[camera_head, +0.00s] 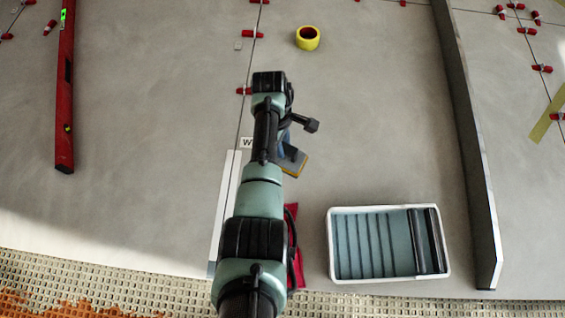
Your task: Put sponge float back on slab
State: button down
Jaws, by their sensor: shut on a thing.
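The sponge float (294,161) shows just right of my arm, near the middle of the picture. It has a grey plate with a thin orange-yellow edge and a blue part above it. My gripper (285,140) is shut on the float, though my arm hides most of the fingers and part of the float. The float is over the grey tiled slab (370,130); I cannot tell whether it touches it.
A white-rimmed wash tray (334,282) with dark rollers stands at the lower right. A long grey straightedge (468,140) lies right of it. A red level (66,90) is at the left, a yellow tape roll (307,38) at the back. Red clips line the joints.

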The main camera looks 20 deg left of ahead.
notch_tip(320, 180, down, 8)
jog(key=b, duration=0.6)
jog(key=shift+f, duration=0.2)
jog(key=shift+f+b, duration=0.2)
jog(key=shift+b, duration=0.15)
jog(key=c, duration=0.7)
grip_release()
jog(key=shift+o, duration=0.2)
jog(key=shift+r, duration=0.15)
jog(key=r+p, duration=0.3)
jog(key=r, duration=0.1)
jog(key=a+r+p, duration=0.1)
jog(key=r+p, duration=0.6)
jog(key=r, duration=0.1)
jog(key=shift+w+a, duration=0.1)
jog(key=shift+a, duration=0.1)
